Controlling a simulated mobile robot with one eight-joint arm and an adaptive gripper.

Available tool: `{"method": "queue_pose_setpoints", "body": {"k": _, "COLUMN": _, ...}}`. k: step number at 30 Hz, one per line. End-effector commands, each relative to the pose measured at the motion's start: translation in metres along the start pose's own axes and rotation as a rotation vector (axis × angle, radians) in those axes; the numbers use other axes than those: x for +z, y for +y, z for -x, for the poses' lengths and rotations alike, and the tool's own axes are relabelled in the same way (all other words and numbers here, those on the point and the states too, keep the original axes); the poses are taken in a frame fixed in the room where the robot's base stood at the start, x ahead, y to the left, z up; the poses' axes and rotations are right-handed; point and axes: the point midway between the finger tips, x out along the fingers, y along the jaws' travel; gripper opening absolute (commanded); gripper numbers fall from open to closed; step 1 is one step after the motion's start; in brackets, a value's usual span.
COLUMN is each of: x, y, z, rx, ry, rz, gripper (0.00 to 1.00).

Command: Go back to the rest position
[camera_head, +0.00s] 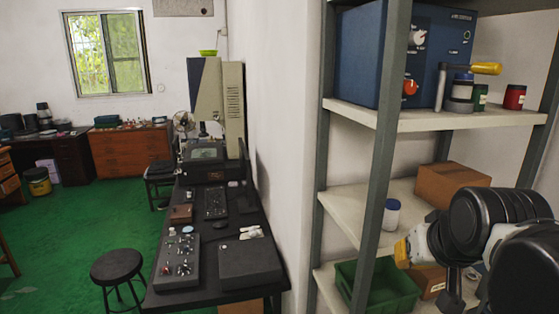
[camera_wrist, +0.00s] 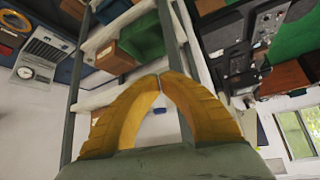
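My gripper shows in the wrist view (camera_wrist: 160,76) as two curved yellow fingers whose tips meet. The gap between the fingers below the tips shows nothing held. In the head view, part of the gripper (camera_head: 402,253) shows as a yellow piece at the right, in front of the metal shelf unit (camera_head: 377,150) and beside a green bin. My dark and white arm links fill the lower right corner. A round orange-yellow shape (camera_wrist: 14,22) shows at the wrist view's top left edge; I cannot tell whether it is a bearing ring.
The shelf unit holds a blue machine (camera_head: 375,55), a white jar (camera_head: 391,214), a cardboard box (camera_head: 452,184) and the green bin (camera_head: 388,285). A black bench (camera_head: 205,255) with a projector-like device (camera_head: 222,110) stands left of the wall. A stool (camera_head: 117,266) stands on open green floor.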

Motion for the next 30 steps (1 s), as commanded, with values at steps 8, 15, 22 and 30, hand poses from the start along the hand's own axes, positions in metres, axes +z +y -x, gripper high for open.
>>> {"method": "queue_pose_setpoints", "body": {"k": 8, "x": 0.174, "y": -0.029, "z": -0.116, "rx": -0.05, "ry": -0.054, "rz": 0.062, "gripper": 0.0}}
{"method": "queue_pose_setpoints", "body": {"k": 15, "x": 0.25, "y": -0.039, "z": -0.16, "rx": -0.072, "ry": -0.083, "rz": 0.092, "gripper": 0.0}}
{"method": "queue_pose_setpoints", "body": {"k": 22, "x": 0.258, "y": -0.041, "z": -0.162, "rx": -0.075, "ry": -0.088, "rz": 0.097, "gripper": 0.0}}
{"method": "queue_pose_setpoints", "body": {"k": 30, "x": 0.257, "y": -0.04, "z": -0.162, "rx": -0.075, "ry": -0.087, "rz": 0.097, "gripper": 0.0}}
